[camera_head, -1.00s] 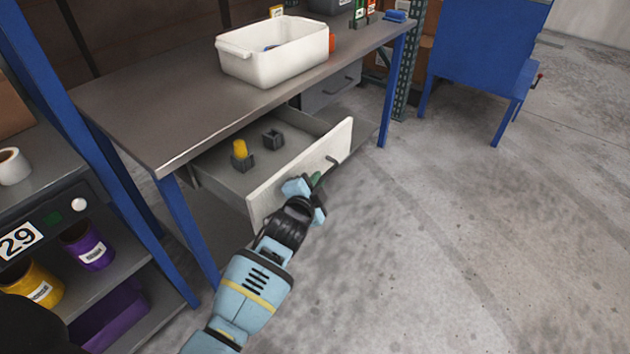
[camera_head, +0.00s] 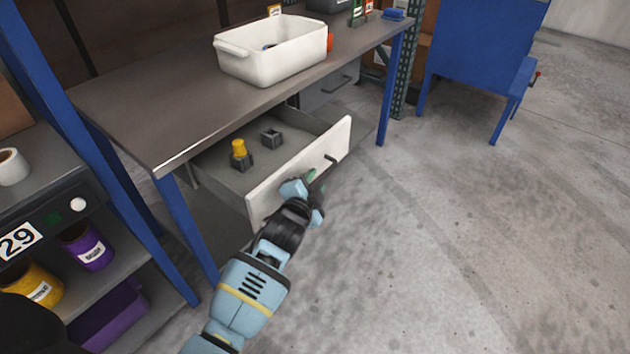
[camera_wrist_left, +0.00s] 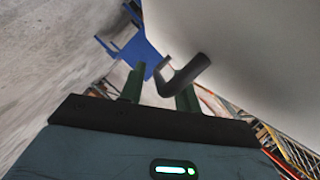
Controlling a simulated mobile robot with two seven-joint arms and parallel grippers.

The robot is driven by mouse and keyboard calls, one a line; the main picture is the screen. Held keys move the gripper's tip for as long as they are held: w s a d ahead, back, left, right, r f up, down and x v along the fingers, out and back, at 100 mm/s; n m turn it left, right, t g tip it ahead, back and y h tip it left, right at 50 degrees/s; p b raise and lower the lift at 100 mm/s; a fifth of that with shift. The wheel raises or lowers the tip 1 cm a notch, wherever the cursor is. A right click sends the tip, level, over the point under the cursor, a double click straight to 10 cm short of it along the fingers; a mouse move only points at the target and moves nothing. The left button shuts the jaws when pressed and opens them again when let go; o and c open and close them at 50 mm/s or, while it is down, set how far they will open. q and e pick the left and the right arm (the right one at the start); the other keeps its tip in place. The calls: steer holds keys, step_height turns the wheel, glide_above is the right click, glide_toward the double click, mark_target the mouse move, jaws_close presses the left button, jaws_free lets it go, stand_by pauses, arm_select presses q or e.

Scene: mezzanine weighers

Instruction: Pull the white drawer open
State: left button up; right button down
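The white drawer (camera_head: 290,183) stands pulled out from under the grey workbench, with its inside visible. Its dark bar handle (camera_head: 333,158) is on the front panel, towards the right end. My left gripper (camera_head: 314,180) is in front of the panel, just below and beside the handle. In the left wrist view the two green fingers (camera_wrist_left: 160,92) are apart, and the handle (camera_wrist_left: 183,76) shows close to the right finger. I see no grip on the handle. My right gripper is not in view.
In the drawer are a yellow piece (camera_head: 238,148) in a dark holder and an empty dark holder (camera_head: 271,138). A white bin (camera_head: 283,62) stands on the workbench (camera_head: 150,105). A shelf with purple and yellow containers is at left. The floor (camera_head: 470,230) at right is clear.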

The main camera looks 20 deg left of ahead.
arm_select(q)
steer(key=p+v, duration=0.1)
steer(key=v, duration=0.4)
steer(key=shift+s+r, duration=0.15)
steer(key=shift+s, duration=0.25)
steer(key=shift+s+r, duration=0.1)
steer(key=shift+s, duration=0.4)
